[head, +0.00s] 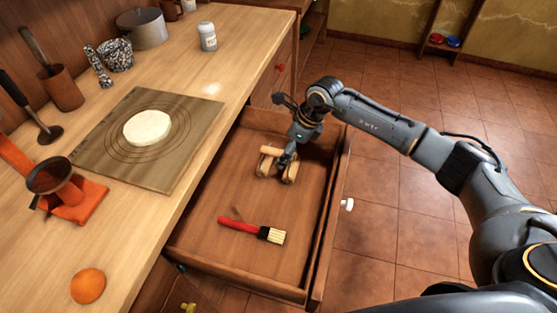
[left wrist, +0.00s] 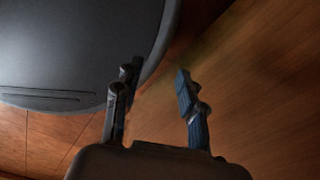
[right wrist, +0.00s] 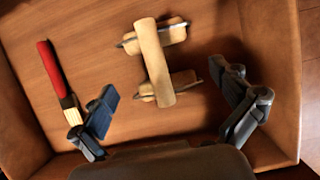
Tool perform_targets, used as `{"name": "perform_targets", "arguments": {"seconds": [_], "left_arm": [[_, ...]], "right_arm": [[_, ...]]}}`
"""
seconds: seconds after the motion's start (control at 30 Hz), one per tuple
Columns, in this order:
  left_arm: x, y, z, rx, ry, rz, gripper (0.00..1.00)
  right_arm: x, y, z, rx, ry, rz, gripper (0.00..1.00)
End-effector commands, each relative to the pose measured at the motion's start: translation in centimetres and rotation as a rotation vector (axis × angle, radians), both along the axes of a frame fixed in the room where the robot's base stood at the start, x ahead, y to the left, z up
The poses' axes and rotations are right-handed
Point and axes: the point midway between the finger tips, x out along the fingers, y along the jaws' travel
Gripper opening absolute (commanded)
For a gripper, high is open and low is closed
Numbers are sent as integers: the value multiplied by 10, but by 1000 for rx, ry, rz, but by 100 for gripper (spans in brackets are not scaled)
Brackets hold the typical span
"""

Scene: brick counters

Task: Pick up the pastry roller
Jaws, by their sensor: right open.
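The pastry roller (head: 272,151) is a light wooden handle with a short wooden roller across each end. It lies in the open drawer, toward its far end. In the right wrist view the pastry roller (right wrist: 155,62) lies ahead of my right gripper (right wrist: 172,112), whose fingers are wide apart and empty. In the head view my right gripper (head: 287,158) is low over the roller and partly covers it; I cannot tell whether it touches. My left gripper (left wrist: 157,100) has its fingers apart with nothing between them. It is outside the head view.
The drawer (head: 200,243) also holds a red-handled brush (head: 250,230), left of the roller in the right wrist view (right wrist: 62,82). The drawer walls stand close around my right gripper. The counter (head: 135,225) bears a board with dough (head: 147,127), an orange (head: 88,286) and utensils.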

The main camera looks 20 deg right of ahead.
Motion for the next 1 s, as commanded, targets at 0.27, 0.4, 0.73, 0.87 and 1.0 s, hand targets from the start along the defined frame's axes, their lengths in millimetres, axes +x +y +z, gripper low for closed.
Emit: {"name": "perform_targets", "arguments": {"seconds": [0.27,0.4,0.73,0.87,1.0], "left_arm": [[12,-3,-19,-4,-20,1,40],[9,-3,-32,-4,-14,1,40],[3,-2,-31,-3,-7,3,40],[2,-2,-31,-2,-5,3,40],[2,-1,-31,-2,-5,3,40]], "right_arm": [[4,10,-31,1,2,1,100],[8,16,-48,1,0,0,100],[9,17,-48,1,-1,0,84],[9,17,-48,0,0,0,57],[10,17,-47,1,-1,0,52]]}}
